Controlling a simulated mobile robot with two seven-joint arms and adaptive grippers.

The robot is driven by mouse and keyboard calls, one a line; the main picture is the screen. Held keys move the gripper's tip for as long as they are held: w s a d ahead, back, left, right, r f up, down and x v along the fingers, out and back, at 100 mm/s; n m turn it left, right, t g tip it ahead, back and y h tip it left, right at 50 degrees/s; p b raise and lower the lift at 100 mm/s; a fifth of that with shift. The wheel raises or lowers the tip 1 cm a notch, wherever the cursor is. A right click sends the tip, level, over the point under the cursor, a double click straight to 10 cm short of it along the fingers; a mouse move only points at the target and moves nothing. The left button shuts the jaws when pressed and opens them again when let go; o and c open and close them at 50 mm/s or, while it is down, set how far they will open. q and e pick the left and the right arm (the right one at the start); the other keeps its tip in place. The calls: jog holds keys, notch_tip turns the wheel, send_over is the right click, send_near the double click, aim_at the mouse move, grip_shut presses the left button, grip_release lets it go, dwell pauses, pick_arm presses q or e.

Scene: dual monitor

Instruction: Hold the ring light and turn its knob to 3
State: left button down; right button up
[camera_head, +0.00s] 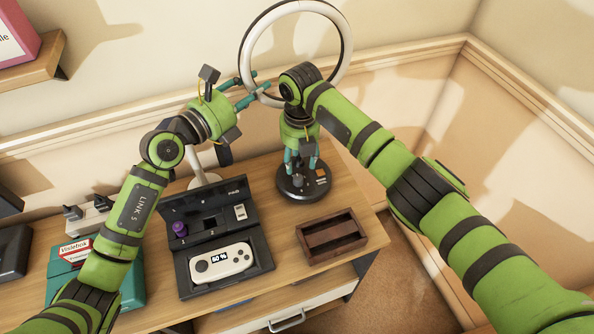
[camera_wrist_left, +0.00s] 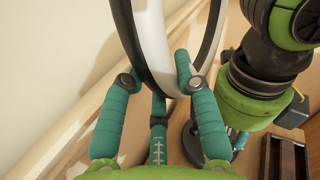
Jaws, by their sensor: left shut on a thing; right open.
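The ring light (camera_head: 345,62) is a large white ring with a dark rim at the back of the desk. My left gripper (camera_head: 254,86) is shut on the ring's lower left side; in the left wrist view the teal fingers (camera_wrist_left: 170,85) sit around the ring (camera_wrist_left: 150,40). Below the ring is a round black base (camera_head: 290,193) with a small orange mark and a grey knob (camera_head: 298,180) on top. My right gripper (camera_head: 300,168) is open and points down over the base, its fingertips close around the knob. The knob's setting is too small to read.
A black case with a white device (camera_head: 222,263) reading 80 % stands left of the base. An empty brown wooden tray (camera_head: 331,235) is in front of it, near the desk's right edge. A teal box (camera_head: 130,288) lies at the left. The wall is close behind.

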aim_at(298, 178)
jog(key=shift+w+f, duration=0.1)
jog(key=shift+f, duration=3.65)
grip_shut()
